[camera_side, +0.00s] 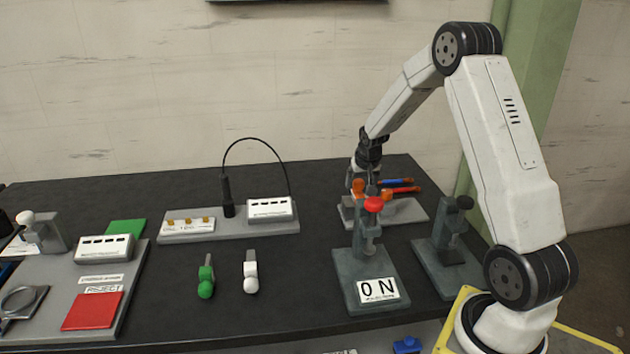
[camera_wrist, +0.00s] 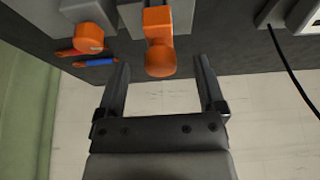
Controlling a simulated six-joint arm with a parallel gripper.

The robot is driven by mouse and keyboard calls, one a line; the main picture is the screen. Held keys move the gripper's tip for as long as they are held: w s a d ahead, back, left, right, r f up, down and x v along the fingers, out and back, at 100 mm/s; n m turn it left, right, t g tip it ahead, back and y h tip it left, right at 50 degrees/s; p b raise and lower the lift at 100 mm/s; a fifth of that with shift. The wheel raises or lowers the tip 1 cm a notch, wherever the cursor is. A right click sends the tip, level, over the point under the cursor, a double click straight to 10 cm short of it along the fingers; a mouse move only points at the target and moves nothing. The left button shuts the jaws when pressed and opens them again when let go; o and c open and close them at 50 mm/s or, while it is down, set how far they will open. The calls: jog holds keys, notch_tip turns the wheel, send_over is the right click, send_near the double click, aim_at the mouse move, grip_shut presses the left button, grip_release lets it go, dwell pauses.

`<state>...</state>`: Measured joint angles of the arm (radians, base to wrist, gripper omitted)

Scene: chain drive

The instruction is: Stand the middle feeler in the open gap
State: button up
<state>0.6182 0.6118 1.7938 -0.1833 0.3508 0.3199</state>
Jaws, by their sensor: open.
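My gripper (camera_side: 362,178) points down over the grey rack (camera_side: 412,212) at the back right of the bench. In the wrist view its two fingers (camera_wrist: 159,64) are apart, with nothing clamped. An orange-ended piece (camera_wrist: 160,45) lies between the fingertips in that picture; contact cannot be told. A second orange end (camera_wrist: 90,37) is to its left, beside a red stick (camera_side: 403,189) and a blue stick (camera_side: 397,181). Which piece is the middle feeler I cannot tell. The open gap is not clearly visible.
A grey stand with a red knob (camera_side: 373,204) and a "0 N" label (camera_side: 378,290) is in front of the rack. Another grey stand (camera_side: 447,250) is to its right. A green piece (camera_side: 206,277) and a white piece (camera_side: 251,272) lie on the black bench, with clear room around them.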

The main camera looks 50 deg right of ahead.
jog(key=shift+r, duration=2.5)
jog(key=a+n+y, duration=0.2)
jog(key=a+n, duration=0.2)
jog(key=a, duration=1)
jog(key=s+a+f+n+y, duration=0.1)
jog(key=s+a+n, duration=0.4)
jog(key=s+a, duration=0.9)
jog(key=a+f, duration=0.1)
jog(key=a, duration=0.2)
jog(key=shift+a+g, duration=0.15)
jog(key=shift+g, duration=0.15)
